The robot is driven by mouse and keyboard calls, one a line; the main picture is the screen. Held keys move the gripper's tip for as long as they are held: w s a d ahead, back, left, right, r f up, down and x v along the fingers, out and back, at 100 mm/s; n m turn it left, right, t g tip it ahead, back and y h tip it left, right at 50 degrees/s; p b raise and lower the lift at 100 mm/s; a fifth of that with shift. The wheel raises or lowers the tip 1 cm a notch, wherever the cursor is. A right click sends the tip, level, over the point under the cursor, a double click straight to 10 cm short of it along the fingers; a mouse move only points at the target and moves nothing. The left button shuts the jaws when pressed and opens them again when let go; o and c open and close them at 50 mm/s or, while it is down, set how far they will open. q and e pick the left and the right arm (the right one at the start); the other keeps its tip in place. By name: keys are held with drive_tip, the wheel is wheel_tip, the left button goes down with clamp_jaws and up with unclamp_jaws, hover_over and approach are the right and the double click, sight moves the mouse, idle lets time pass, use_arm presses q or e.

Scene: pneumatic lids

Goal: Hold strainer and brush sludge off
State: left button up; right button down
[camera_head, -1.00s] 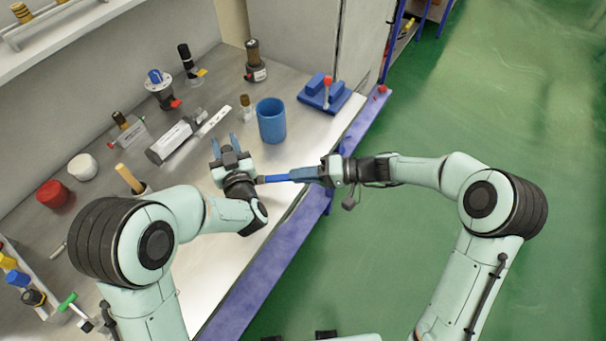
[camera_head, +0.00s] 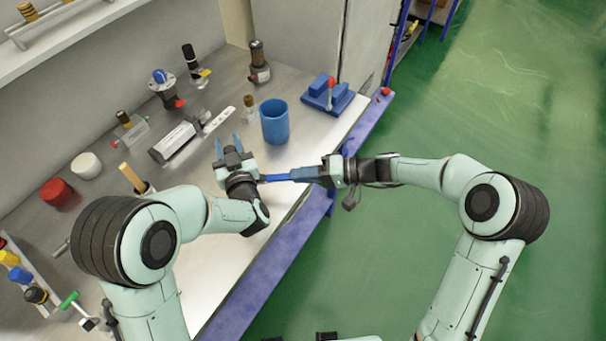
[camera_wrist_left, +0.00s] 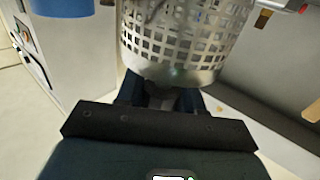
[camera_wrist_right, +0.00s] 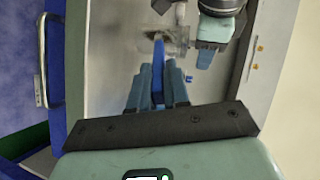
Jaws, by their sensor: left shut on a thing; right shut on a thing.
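The strainer (camera_wrist_left: 175,35) is a pale metal basket with square holes. In the left wrist view it stands just beyond my left gripper (camera_wrist_left: 160,92), which is shut on its near end. In the head view my left gripper (camera_head: 228,146) is above the bench, and I cannot make out the strainer there. My right gripper (camera_head: 322,172) is shut on the brush (camera_head: 280,177), whose blue handle points left toward my left wrist. The handle also shows between the fingers in the right wrist view (camera_wrist_right: 158,75). Bristle contact with the strainer is unclear. I cannot clearly tell any sludge.
A blue cup (camera_head: 275,121) stands just right of my left gripper. A grey cylinder (camera_head: 174,142) and several valve parts lie behind. A blue fixture with a red knob (camera_head: 327,96) sits near the bench's right end. Green floor is clear right of the purple bench edge.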

drive_tip(key=shift+r, duration=0.5)
drive_tip(key=shift+r, duration=0.6)
drive_tip(key=shift+f, duration=0.15)
drive_tip(key=shift+f, duration=0.55)
drive_tip(key=shift+f, duration=0.1)
drive_tip(key=shift+f, duration=0.45)
drive_tip(key=shift+f, duration=0.2)
